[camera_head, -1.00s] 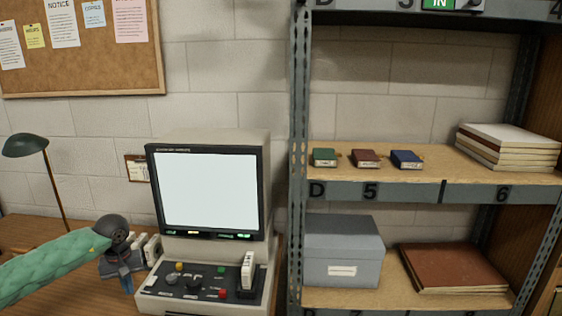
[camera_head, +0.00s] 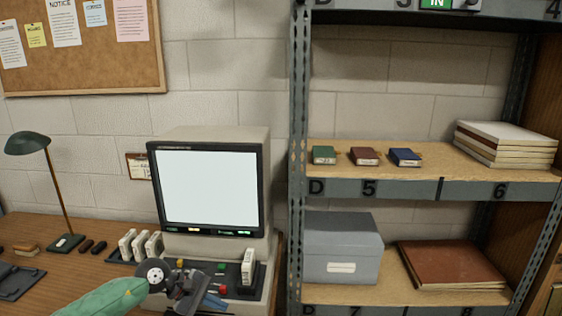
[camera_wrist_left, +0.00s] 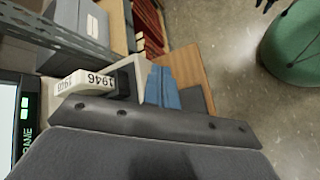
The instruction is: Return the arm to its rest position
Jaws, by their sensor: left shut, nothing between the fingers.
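My left arm comes in from the lower left of the head view, with a green padded sleeve. My left gripper (camera_head: 208,301) is low in front of the console of the microfilm-style reader (camera_head: 208,190), shut and empty. In the left wrist view the blue fingertips (camera_wrist_left: 163,88) are together with nothing between them. A white cartridge (camera_head: 248,267) stands upright in the right side of the console. My right gripper is not in view.
A metal shelf unit (camera_head: 298,160) stands right of the reader, holding small green, red and blue boxes, a grey box (camera_head: 342,249) and a brown folder (camera_head: 452,265). Several white cartridges (camera_head: 141,245) and a green lamp (camera_head: 27,143) are on the desk at left.

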